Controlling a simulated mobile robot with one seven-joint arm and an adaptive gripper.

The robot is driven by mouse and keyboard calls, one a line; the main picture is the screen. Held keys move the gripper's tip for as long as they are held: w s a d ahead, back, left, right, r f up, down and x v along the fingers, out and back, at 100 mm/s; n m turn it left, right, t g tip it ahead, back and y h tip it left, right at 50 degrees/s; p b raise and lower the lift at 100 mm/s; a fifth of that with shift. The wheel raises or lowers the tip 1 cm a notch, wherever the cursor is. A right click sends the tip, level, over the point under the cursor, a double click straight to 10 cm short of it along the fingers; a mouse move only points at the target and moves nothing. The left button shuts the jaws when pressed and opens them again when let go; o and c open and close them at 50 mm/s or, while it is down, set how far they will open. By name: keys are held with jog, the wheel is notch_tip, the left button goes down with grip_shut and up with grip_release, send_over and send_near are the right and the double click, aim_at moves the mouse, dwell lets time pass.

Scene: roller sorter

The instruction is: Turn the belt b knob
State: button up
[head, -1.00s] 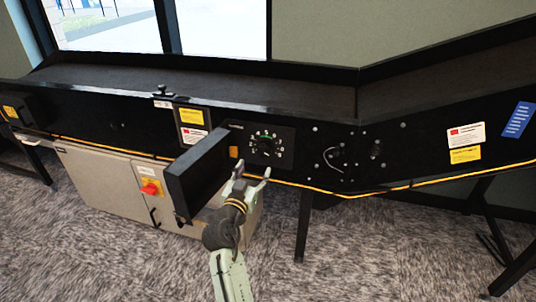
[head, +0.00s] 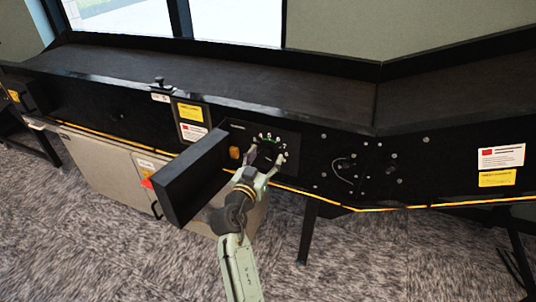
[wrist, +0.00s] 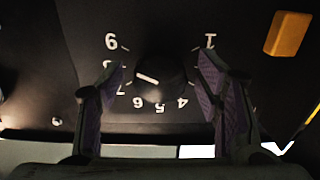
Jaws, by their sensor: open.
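The round black knob (wrist: 160,78) shows in the wrist view on a dark panel, ringed by white numbers that appear upside down. Its white pointer line lies toward the picture's left. In the head view the dial (head: 267,146) is on the conveyor's front side, and the knob is partly hidden by my gripper. My gripper (head: 265,162) is open right in front of the dial. In the wrist view its two purple-padded fingers (wrist: 163,72) are left and right of the knob, with dark gaps between. I cannot tell how deep the fingertips reach, or read the panel's label.
An orange switch (head: 235,153) is left of the dial. A black panel (head: 192,178) juts out left of my gripper, close to my arm. A grey cabinet (head: 110,173) stands below the conveyor. The conveyor side right of the dial carries cables and bolts.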

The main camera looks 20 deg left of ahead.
jog(key=shift+c, duration=0.3)
jog(key=c, duration=1.1)
